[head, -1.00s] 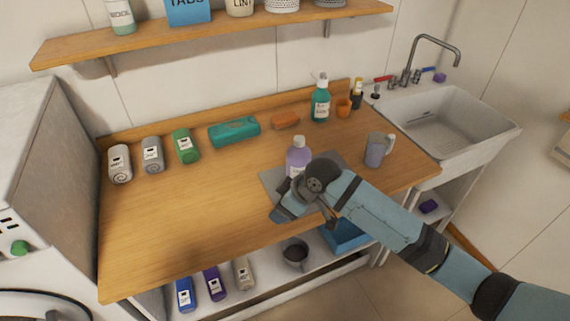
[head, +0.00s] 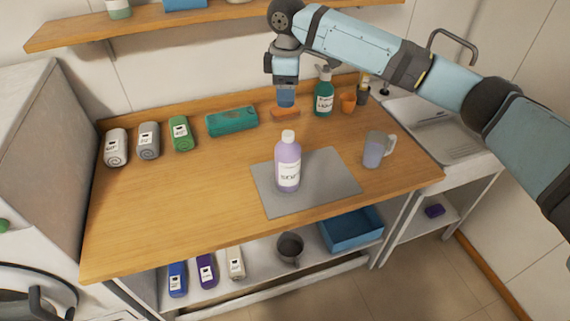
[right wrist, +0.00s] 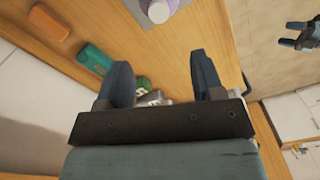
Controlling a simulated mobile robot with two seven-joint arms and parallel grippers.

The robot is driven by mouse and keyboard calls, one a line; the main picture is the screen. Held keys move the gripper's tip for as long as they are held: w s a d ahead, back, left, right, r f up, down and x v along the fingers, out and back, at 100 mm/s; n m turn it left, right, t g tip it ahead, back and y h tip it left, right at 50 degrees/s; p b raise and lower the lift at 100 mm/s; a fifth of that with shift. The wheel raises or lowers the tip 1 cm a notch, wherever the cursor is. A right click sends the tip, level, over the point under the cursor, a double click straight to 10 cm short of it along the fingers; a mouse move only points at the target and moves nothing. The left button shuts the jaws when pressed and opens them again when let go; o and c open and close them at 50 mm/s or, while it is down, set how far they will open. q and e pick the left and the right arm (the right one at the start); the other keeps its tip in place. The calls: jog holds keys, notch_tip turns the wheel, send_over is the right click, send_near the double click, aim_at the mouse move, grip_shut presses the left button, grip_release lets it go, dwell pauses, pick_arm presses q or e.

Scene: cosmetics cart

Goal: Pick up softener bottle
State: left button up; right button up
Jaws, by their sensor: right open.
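The softener bottle (head: 288,165), purple with a white cap and a white label, stands upright on a grey mat (head: 330,190) on the wooden counter. The right wrist view shows its white cap (right wrist: 158,11) at the top edge. My right gripper (head: 286,102) is raised above the back of the counter, behind and higher than the bottle, with its fingers pointing down. In the right wrist view its two fingers (right wrist: 163,80) are wide apart with nothing held. My left gripper (right wrist: 294,34) shows small at the right wrist view's upper right, its fingers apart and empty.
A teal bottle (head: 323,95), an orange cup (head: 348,102) and an orange bar (head: 285,113) stand at the back. A teal pack (head: 231,121) and rolled towels are at left. The counter's front left is clear.

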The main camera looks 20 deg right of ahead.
aim_at(288, 133)
notch_tip(288, 133, down, 8)
jog(key=shift+d+f+p, duration=0.15)
jog(key=shift+p, duration=0.4)
jog(key=shift+d+f+p, duration=0.1)
jog(key=shift+f+p, duration=0.65)
jog(key=shift+f, duration=1.9)
grip_shut()
